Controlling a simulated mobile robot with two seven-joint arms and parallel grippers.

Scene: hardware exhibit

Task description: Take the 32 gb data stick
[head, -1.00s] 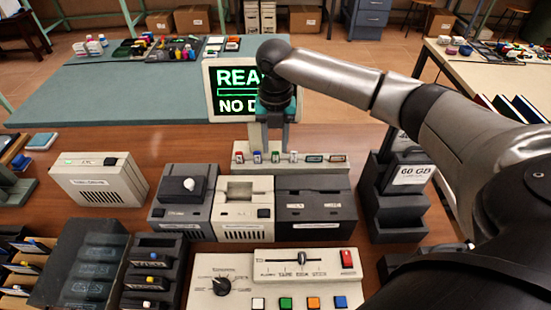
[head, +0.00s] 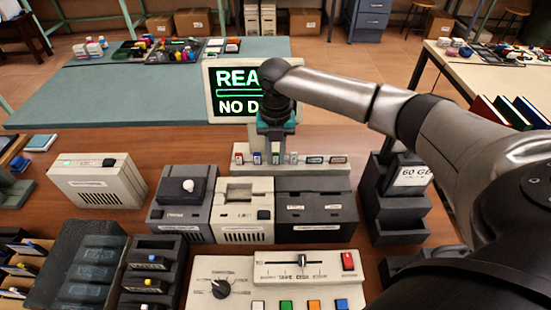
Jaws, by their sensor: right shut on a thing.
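A pale rack (head: 325,166) behind the boxes holds a row of small data sticks. From left they show red (head: 239,158), blue (head: 257,158), green (head: 276,158), then pale and dark ones (head: 314,160). Capacity labels on them are too small to read. My right gripper (head: 276,152) reaches down over the rack from the right. It is shut on a stick that appears to be the green one, still at the rack. The fingers partly hide the sticks there. My left gripper is not in view.
A monitor (head: 228,88) reading "REA…" and "NO D…" stands behind the rack, partly covered by my arm. Drive boxes (head: 243,215) stand in front. A dark stepped stand with a "60 GB" cartridge (head: 411,175) is at right. A control panel (head: 215,267) lies nearest.

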